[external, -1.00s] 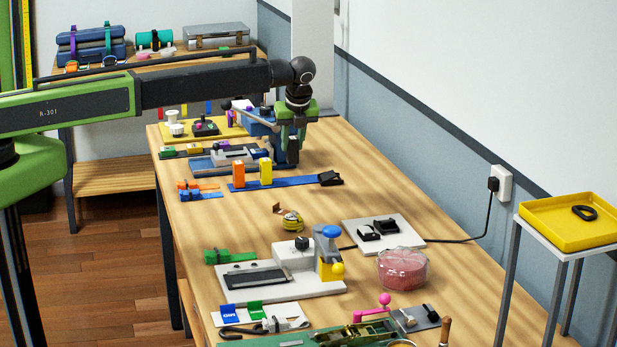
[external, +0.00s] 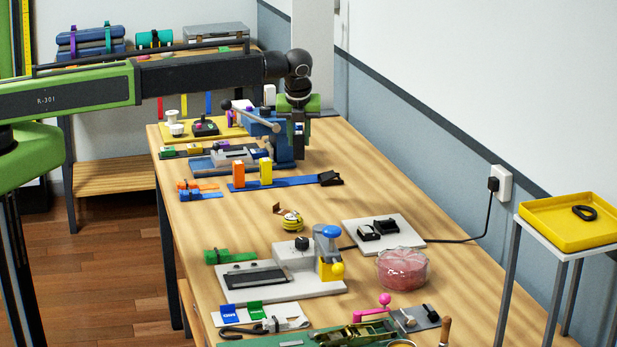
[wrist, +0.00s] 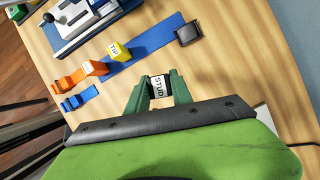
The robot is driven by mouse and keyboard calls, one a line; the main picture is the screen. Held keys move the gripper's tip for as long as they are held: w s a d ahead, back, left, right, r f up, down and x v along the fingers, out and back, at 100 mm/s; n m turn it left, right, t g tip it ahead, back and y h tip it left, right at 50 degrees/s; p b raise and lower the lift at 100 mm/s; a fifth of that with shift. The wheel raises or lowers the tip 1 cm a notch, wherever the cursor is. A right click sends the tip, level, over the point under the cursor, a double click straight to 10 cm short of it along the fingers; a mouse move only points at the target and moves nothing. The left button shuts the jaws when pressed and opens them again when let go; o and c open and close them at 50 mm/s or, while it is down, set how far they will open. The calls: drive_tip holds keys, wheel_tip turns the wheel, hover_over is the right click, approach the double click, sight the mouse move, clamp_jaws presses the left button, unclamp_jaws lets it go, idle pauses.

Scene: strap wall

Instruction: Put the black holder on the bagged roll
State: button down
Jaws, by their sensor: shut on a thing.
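My gripper (wrist: 157,95) is shut on a small black holder with a white "STUD" label (wrist: 158,87) in the wrist view. In the external view my gripper (external: 299,135) is at the far end of the workbench, beside the blue press (external: 283,148); the holder is too small to make out there. The bagged roll (external: 402,269), pink in a clear wrapper, lies on the near right part of the bench, well apart from my gripper. It does not show in the wrist view.
A blue strap (external: 295,181) with orange (external: 239,174) and yellow (external: 265,171) holders lies on the bench. A grey plate with black parts (external: 405,242) and a grey machine with a blue knob (external: 331,231) stand near the roll. A yellow tray (external: 540,235) is at right.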

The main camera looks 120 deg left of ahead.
drive_tip(key=w+d+r+m+t+p, duration=0.15)
drive_tip(key=w+d+m, duration=0.35)
drive_tip(key=w+d, duration=0.5)
drive_tip(key=w+d+r+m+t+p, duration=0.15)
drive_tip(key=w+d+m, duration=0.4)
drive_tip(key=w, duration=0.85)
drive_tip(key=w+d+r+m+t+p, duration=0.1)
drive_tip(key=w+d, duration=0.4)
drive_tip(key=d, duration=0.4)
drive_tip(key=w+d+r+m+p, duration=0.15)
drive_tip(key=w+d, duration=0.25)
drive_tip(key=d, duration=0.5)
drive_tip(key=w+d+m+t, duration=0.1)
drive_tip(key=w+d+m, duration=0.1)
drive_tip(key=w+d, duration=0.5)
drive_tip(key=b, duration=0.7)
hover_over(390, 260)
wheel_tip(390, 260, down, 7)
drive_tip(key=shift+h, duration=0.3)
wheel_tip(390, 260, down, 4)
drive_tip(key=b, duration=0.4)
drive_tip(key=shift+w+f, duration=0.1)
drive_tip(key=shift+f, duration=0.1)
drive_tip(key=shift+r, duration=0.15)
drive_tip(key=c, duration=1.1)
unclamp_jaws()
